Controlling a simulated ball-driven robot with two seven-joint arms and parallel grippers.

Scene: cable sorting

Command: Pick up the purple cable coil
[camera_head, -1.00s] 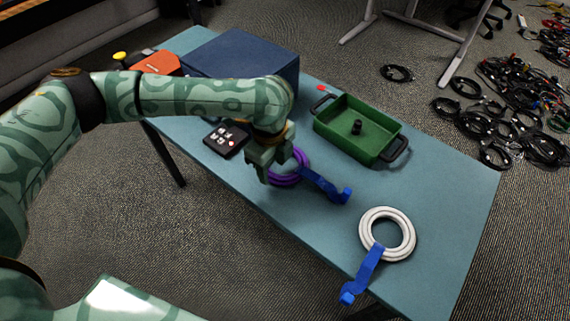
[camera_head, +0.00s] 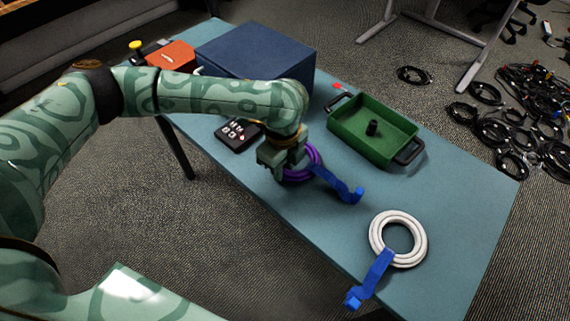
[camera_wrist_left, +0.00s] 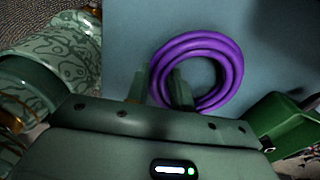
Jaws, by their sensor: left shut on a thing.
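The purple cable coil (camera_head: 316,157) is at the middle of the table, with a blue strap (camera_head: 340,184) reaching from it to the lower right. My left gripper (camera_head: 280,177) is at the coil's left side and partly covers it. In the left wrist view, the ring of the coil (camera_wrist_left: 232,68) shows nearly whole. The fingers of my left gripper (camera_wrist_left: 160,88) are on either side of its left part, shut on it. I cannot tell whether the coil is clear of the table. My right gripper is not in view.
A green tray (camera_head: 350,143) with a small dark piece inside stands beyond the coil. A white coil (camera_head: 424,240) with a blue strap lies nearer the right edge. A dark device (camera_head: 232,137), a blue box (camera_head: 255,55) and an orange item (camera_head: 172,55) are on the left.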

